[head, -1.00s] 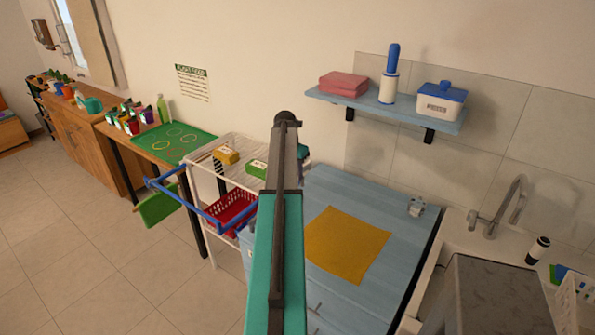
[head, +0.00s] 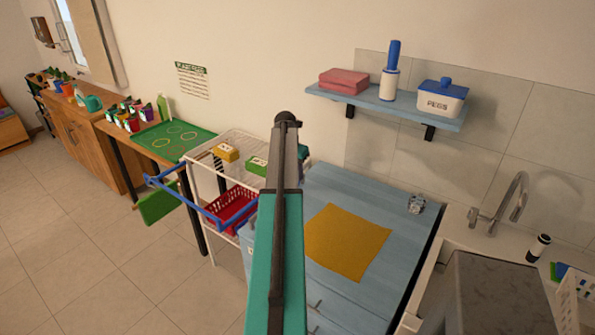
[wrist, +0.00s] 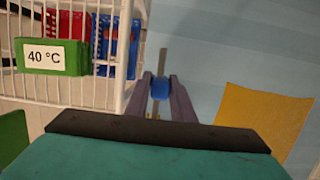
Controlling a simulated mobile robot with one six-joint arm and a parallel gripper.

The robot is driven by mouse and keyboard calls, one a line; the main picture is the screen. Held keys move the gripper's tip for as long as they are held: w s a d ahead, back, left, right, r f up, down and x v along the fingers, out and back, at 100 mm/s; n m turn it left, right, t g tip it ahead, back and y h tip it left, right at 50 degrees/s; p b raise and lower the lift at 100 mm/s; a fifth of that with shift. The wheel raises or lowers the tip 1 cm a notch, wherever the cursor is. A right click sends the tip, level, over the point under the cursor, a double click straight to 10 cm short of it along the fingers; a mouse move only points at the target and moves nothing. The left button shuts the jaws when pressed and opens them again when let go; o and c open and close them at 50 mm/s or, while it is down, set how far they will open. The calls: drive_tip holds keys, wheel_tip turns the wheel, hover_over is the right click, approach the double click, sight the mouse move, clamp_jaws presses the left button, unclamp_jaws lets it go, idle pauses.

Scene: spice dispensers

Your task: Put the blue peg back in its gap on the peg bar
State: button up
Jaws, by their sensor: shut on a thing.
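My gripper (wrist: 162,86) shows in the wrist view, its two grey fingers shut on a small blue piece, which looks like the blue peg (wrist: 160,89). A narrow grey strip (wrist: 163,62) extends beyond the blue piece, over the pale blue surface; I cannot tell whether it is part of the peg or a separate thing. The lower end of the peg is hidden by the fingers and wrist. In the head view my arm hides the gripper and the peg. I cannot make out the peg bar or its gap in either view.
A white wire cart (head: 202,178) with a red basket (head: 232,205) stands left of the blue worktop (head: 345,190). A yellow cloth (head: 347,243) lies on the worktop. The sink tap (head: 512,200) is at right.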

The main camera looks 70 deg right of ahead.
drive_tip(key=shift+f, duration=0.65)
drive_tip(key=o, duration=0.9)
drive_tip(key=shift+r, duration=0.15)
drive_tip(key=shift+w+r+p, duration=0.15)
drive_tip(key=shift+r+p, duration=0.5)
drive_tip(key=shift+r, duration=0.6)
drive_tip(key=shift+r+p, duration=1.7)
drive_tip(key=shift+r, duration=1.45)
